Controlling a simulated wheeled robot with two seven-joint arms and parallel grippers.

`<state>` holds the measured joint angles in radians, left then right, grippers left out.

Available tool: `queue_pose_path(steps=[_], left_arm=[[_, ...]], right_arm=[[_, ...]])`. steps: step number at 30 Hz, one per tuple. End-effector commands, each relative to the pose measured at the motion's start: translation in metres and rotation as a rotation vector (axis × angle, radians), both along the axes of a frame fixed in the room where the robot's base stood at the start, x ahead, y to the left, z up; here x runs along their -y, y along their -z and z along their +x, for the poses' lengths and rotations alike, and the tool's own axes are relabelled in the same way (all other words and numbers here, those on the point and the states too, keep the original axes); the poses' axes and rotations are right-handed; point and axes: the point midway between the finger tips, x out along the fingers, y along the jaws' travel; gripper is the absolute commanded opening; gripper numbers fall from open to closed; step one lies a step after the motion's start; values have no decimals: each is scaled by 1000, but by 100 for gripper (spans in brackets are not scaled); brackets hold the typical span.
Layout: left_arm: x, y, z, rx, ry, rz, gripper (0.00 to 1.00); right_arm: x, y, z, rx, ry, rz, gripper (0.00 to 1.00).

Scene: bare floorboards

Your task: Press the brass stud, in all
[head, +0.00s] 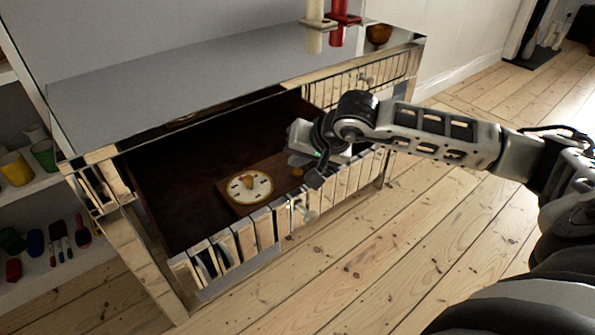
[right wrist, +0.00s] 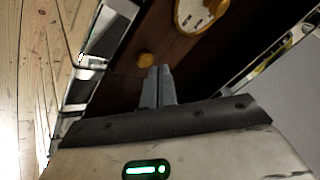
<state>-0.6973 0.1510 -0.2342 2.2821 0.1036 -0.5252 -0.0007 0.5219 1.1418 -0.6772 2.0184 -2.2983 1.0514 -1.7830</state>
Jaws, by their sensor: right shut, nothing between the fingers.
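The brass stud (right wrist: 145,60) is a small round knob on a wooden board (right wrist: 165,30). In the right wrist view it shows just beyond and left of my right fingertips (right wrist: 159,70). The board lies inside the open drawer and also bears a pale round dial (head: 248,187) with an orange pointer. My right gripper (head: 297,161) is shut and empty, reaching down into the drawer over the board's right end. In the head view the stud (head: 297,172) shows only as a small patch by the fingers. I cannot tell whether they touch it. My left gripper is out of view.
The drawer's mirrored front (head: 250,232) stands pulled out below the grey cabinet top (head: 200,80). Red and cream candles (head: 337,25) and an amber bowl (head: 378,34) are at its far edge. Shelves with cups (head: 15,168) stand left.

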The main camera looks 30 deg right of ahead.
Motion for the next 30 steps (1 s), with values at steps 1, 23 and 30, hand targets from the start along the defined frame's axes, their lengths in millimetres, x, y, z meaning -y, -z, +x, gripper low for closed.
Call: queue_pose_path(steps=[1, 23, 30], left_arm=[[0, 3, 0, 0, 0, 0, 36], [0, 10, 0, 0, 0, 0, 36], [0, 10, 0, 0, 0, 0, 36]], right_arm=[[-2, 17, -7, -37, 1, 5, 0], [-2, 23, -7, -39, 4, 7, 0], [-2, 23, -6, -40, 4, 7, 0]])
